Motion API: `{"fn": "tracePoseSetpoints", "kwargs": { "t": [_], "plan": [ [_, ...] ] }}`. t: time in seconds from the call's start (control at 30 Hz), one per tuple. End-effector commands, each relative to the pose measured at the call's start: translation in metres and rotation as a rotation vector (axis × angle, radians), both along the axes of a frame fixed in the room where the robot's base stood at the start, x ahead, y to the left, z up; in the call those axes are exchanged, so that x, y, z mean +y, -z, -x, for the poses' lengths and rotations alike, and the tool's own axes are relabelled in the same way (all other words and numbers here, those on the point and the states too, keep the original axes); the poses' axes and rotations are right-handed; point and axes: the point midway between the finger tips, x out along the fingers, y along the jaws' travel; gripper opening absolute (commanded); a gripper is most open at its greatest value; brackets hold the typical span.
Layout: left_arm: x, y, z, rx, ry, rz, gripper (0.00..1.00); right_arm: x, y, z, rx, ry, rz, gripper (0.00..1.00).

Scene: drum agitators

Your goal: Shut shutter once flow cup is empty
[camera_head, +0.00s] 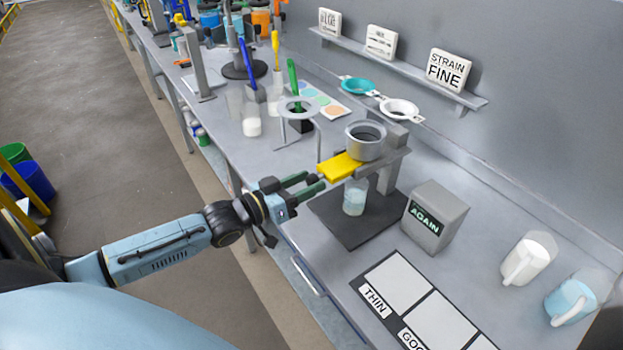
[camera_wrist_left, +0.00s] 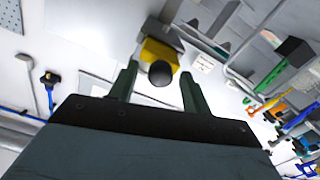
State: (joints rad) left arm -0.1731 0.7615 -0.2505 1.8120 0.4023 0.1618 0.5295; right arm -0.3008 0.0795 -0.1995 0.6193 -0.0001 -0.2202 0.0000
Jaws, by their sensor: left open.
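The grey flow cup (camera_head: 365,141) sits on a stand, with a dark interior; whether liquid is left inside cannot be told. The yellow shutter (camera_head: 340,167) sticks out from under the cup toward my arm. A clear beaker (camera_head: 355,197) below the cup holds pale blue liquid. My left gripper (camera_head: 314,184) is open, its fingers pointing at the shutter's outer end. In the left wrist view the shutter (camera_wrist_left: 160,51) and its dark round knob (camera_wrist_left: 160,74) lie ahead, with the knob appearing between the open fingers (camera_wrist_left: 159,70). Contact cannot be told. My right gripper is out of view.
A grey AGAIN box (camera_head: 436,216) stands right of the stand. A board with a THIN label (camera_head: 376,301) lies in front. White (camera_head: 528,258) and blue (camera_head: 572,298) jugs stand at right. A ring stand (camera_head: 298,108) and tools stand farther back.

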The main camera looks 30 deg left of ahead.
Motion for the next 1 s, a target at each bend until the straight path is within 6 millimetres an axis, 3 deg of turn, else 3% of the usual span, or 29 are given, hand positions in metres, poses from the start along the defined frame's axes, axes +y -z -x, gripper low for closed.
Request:
{"fn": "tracePoseSetpoints", "kwargs": {
  "t": [0.2, 0.53, 0.9, 1.0],
  "plan": [
    [-0.006, -0.001, -0.015, -0.001, 0.000, 0.000, 0.48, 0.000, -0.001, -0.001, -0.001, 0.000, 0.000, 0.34],
    [-0.007, 0.000, -0.016, 0.001, 0.000, 0.000, 0.48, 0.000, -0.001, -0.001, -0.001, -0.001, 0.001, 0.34],
    [-0.007, 0.000, -0.016, 0.000, 0.000, 0.000, 0.00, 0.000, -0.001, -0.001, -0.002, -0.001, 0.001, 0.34],
    [-0.007, 0.000, -0.016, 0.000, 0.001, 0.000, 0.00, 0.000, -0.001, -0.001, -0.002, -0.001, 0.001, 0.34]
  ]
}}
